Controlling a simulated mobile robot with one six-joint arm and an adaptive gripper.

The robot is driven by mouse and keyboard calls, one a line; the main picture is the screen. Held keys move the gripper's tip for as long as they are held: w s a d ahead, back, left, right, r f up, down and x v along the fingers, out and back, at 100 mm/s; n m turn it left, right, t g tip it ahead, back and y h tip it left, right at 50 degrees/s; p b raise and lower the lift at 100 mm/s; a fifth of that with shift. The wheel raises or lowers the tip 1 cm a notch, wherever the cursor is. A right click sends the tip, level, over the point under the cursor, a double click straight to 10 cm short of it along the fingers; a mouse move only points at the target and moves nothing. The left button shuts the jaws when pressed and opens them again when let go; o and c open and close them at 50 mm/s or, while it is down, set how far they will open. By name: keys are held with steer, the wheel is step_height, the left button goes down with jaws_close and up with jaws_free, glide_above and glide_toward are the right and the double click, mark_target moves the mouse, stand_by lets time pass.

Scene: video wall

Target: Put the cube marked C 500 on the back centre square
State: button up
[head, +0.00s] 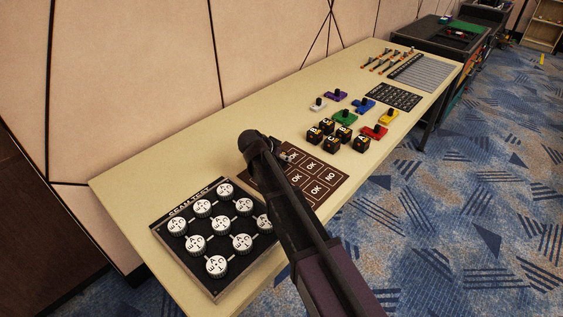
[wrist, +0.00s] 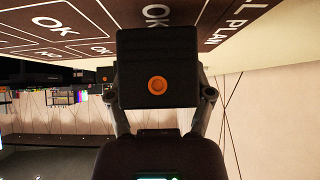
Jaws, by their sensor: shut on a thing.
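My gripper (wrist: 160,92) is shut on a black cube (wrist: 158,55) with an orange dot on the face toward the wrist camera. No C 500 mark shows on that face. The cube is over or on the brown mat (wrist: 95,48), which has white-outlined squares marked OK; I cannot tell whether it touches. In the head view my arm crosses the mat (head: 337,187) and hides part of it, including some squares. The gripper's tips and the held cube are mostly hidden there.
Several black cubes with orange marks (head: 332,143) stand just beyond the mat. Coloured blocks with black knobs (head: 344,117) stand behind them. A black panel of white dials (head: 207,232) lies at the near end of the table (head: 130,190). The wall runs along the left.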

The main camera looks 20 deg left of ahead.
steer(key=shift+f+b, duration=0.35)
steer(key=shift+f, duration=0.3)
steer(key=shift+f, duration=0.15)
steer(key=o, duration=1.1)
steer(key=shift+o, duration=0.2)
steer(key=shift+r, duration=0.2)
steer(key=shift+p+v, duration=0.75)
steer(key=shift+v, duration=0.15)
steer(key=p+v, duration=0.7)
steer(key=v, duration=0.3)
steer(key=shift+r, duration=0.1)
